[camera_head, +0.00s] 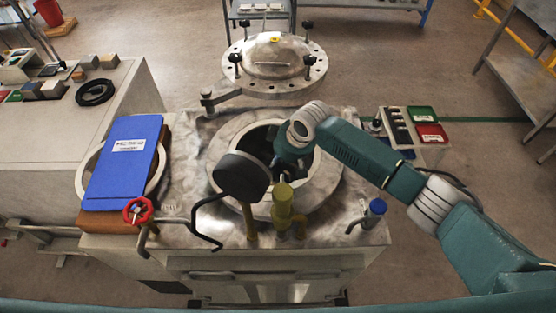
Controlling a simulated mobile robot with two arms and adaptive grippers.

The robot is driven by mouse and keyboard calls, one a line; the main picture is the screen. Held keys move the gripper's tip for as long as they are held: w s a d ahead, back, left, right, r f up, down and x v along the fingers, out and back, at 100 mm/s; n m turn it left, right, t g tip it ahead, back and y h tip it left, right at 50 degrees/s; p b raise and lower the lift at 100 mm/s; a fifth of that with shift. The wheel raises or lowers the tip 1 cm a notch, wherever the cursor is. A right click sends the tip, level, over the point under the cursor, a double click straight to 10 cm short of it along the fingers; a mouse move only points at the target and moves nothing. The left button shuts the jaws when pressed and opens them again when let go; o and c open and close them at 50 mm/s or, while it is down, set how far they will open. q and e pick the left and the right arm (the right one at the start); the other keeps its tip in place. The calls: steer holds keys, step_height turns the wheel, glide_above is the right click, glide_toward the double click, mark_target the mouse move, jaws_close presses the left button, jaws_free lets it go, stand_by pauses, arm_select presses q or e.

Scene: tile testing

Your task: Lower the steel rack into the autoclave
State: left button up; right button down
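The autoclave (335,182) stands in front of me, its round opening uncovered inside a wide steel rim. Its domed lid (272,60) is swung out behind the opening on a hinge arm. My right arm reaches in from the right, and its wrist bends down over the opening. My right gripper (277,160) is at or in the dark mouth, and its fingers cannot be made out. I cannot make out the steel rack; the inside is dark and partly covered by my arm and the gauge. My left gripper is not in view.
A round dark gauge (242,176), a yellow valve (282,200) and a blue-capped valve (377,207) stand along the front. A red handwheel (138,210) and a blue board (122,165) are at left. A side tray holds a red box (431,133).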

steer(key=shift+w+a+f, duration=0.15)
steer(key=shift+f, duration=0.2)
stand_by(0.6)
steer(key=shift+f, duration=0.2)
stand_by(0.7)
steer(key=c, duration=1.5)
jaws_free()
steer(key=shift+o, duration=0.2)
steer(key=shift+s+d+f, duration=0.2)
steer(key=shift+s+f, duration=0.1)
step_height(320, 180, up, 20)
steer(key=p, duration=1.9)
steer(key=shift+a, duration=0.1)
